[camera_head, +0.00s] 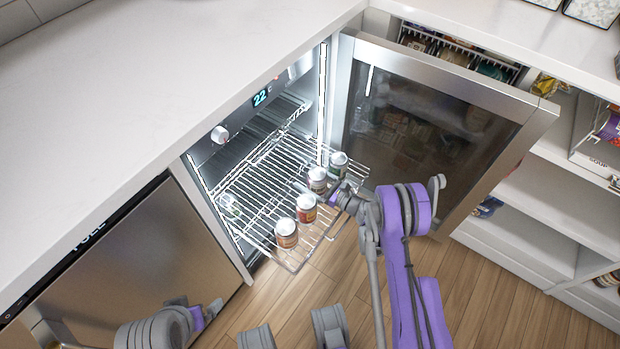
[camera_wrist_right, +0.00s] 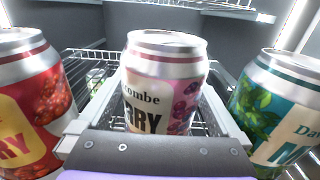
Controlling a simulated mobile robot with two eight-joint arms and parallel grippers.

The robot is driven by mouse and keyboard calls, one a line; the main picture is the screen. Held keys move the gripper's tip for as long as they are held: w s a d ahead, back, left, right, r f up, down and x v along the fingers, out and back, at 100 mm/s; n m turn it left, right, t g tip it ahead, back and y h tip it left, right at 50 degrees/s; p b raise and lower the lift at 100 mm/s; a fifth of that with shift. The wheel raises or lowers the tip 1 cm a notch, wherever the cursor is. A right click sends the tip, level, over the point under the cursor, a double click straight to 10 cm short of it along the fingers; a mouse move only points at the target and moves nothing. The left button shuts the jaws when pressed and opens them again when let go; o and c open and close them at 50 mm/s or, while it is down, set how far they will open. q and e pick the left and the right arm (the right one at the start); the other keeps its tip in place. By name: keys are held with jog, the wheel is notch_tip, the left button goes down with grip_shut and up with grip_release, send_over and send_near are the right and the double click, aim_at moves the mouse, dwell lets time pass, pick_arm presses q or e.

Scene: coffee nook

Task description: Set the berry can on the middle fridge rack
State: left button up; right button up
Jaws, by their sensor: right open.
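The berry can (camera_wrist_right: 165,85), silver-topped with pink berry art and part of the word "berry", stands upright between the fingers of my right gripper (camera_wrist_right: 160,125). The fingers are open on either side of it, and its lower part is hidden by the gripper. In the head view the berry can (camera_head: 317,179) stands on a pulled-out wire fridge rack (camera_head: 262,199), with my right gripper (camera_head: 325,194) at it. Another rack shows above in the wrist view (camera_wrist_right: 200,8). My left gripper (camera_head: 198,312) is low at left, before the steel front.
A red can (camera_wrist_right: 30,100) and a green can (camera_wrist_right: 275,110) stand close on either side. Another can (camera_head: 286,233) is at the rack's front left, and one (camera_head: 229,206) further left. The open fridge door (camera_head: 430,120) stands to the right.

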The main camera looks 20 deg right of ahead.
aim_at(325, 187)
jog(key=p+v, duration=0.2)
jog(key=v, duration=1)
jog(key=shift+r+p, duration=0.1)
jog(key=shift+p, duration=0.2)
dwell(0.4)
